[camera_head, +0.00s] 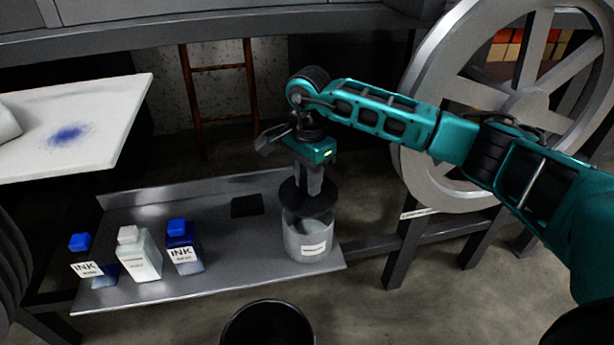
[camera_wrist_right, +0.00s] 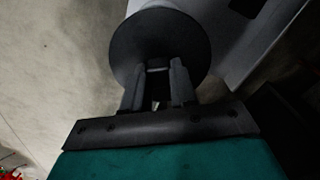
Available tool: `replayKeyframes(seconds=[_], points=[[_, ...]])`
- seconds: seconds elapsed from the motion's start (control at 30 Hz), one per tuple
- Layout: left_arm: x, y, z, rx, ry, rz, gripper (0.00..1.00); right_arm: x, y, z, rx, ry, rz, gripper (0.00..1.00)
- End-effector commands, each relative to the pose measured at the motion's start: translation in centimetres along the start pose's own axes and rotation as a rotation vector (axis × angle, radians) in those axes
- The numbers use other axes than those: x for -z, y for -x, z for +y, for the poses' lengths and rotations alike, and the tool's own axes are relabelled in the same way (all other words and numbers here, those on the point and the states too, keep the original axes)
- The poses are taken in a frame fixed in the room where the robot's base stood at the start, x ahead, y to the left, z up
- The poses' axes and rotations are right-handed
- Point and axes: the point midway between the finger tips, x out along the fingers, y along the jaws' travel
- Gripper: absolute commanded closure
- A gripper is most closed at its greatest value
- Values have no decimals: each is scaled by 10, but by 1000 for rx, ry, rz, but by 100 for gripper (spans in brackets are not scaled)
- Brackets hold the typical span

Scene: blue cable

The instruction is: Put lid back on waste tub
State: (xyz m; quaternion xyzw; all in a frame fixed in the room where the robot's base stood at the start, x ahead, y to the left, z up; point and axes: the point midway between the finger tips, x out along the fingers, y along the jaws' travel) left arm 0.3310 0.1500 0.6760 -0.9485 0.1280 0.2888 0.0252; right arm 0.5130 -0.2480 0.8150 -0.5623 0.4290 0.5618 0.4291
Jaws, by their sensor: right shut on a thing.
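The waste tub (camera_head: 306,243) is a grey, labelled cylinder near the right end of the metal shelf. The dark round lid (camera_head: 309,203) is at the tub's top and looks slightly tilted. Part of the tub's inside shows below the lid's front edge. My right gripper (camera_head: 310,190) points down above the tub and is shut on the lid. My left gripper is not in view.
The metal shelf (camera_head: 225,262) holds a white bottle (camera_head: 139,256) and blue ink bottles (camera_head: 184,248) at its left. A flat dark square (camera_head: 247,206) lies behind. A large wheel (camera_head: 425,150) stands right. A black bin (camera_head: 267,325) is in front.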

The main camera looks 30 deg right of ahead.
Motion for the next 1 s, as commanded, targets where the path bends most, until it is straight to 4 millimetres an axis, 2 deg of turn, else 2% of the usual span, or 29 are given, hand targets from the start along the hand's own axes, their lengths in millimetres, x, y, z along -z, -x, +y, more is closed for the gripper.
replayKeyframes(seconds=[0.5,0.7,1.0], points=[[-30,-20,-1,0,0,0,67,0,-50,0,1,2,0,100],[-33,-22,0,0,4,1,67,0,-57,0,1,3,0,100],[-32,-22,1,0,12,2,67,0,-56,0,0,3,0,100]])
